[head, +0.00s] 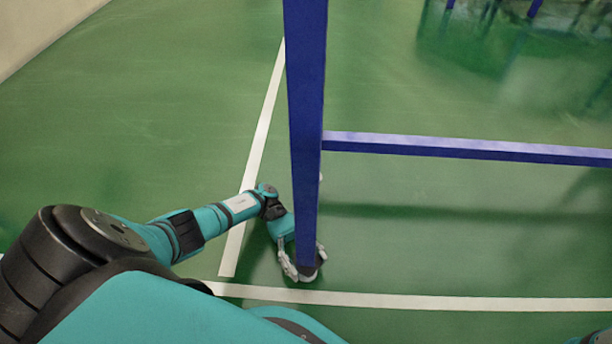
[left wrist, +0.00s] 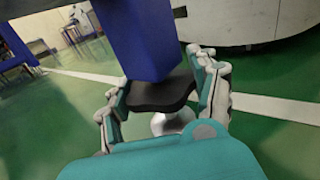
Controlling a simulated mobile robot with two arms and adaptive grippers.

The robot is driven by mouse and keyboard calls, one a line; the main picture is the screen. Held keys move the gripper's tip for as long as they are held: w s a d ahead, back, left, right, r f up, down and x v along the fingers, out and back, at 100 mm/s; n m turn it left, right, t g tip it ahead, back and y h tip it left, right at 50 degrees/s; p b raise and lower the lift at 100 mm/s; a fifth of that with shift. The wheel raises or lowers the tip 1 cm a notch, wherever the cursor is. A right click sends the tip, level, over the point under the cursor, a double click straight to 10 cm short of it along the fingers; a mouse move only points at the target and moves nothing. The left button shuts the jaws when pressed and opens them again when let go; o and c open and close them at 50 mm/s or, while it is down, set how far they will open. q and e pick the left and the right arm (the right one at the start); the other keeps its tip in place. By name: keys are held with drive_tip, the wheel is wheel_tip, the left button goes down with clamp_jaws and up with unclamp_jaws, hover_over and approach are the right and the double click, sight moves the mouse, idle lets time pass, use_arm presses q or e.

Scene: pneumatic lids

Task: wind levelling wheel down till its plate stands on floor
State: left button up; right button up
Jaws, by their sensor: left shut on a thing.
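The levelling wheel (left wrist: 160,95) is a dark, lobed knob directly under the foot of a blue leg (left wrist: 140,40). In the head view the blue leg (head: 306,130) hides most of the wheel (head: 310,269). My left gripper (head: 304,268) is at the bottom of the leg, with fingers on both sides of the wheel, shut on it. The left wrist view shows the same gripper (left wrist: 163,88) around the wheel. A pale, shiny plate (left wrist: 170,124) shows below the wheel, partly hidden by my gripper's teal body. I cannot tell whether it touches the floor. My right gripper is not in view.
A blue crossbar (head: 460,147) runs right from the leg. The green floor (head: 120,130) with white lines (head: 400,300) is clear around the foot. In the left wrist view a large pale rounded body (left wrist: 260,22) stands behind the leg, and blue furniture (left wrist: 80,35) is farther off.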

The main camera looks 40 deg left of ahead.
use_arm(q)
drive_tip(key=o, duration=1.2)
drive_tip(key=shift+c, duration=0.2)
drive_tip(key=shift+t, duration=0.3)
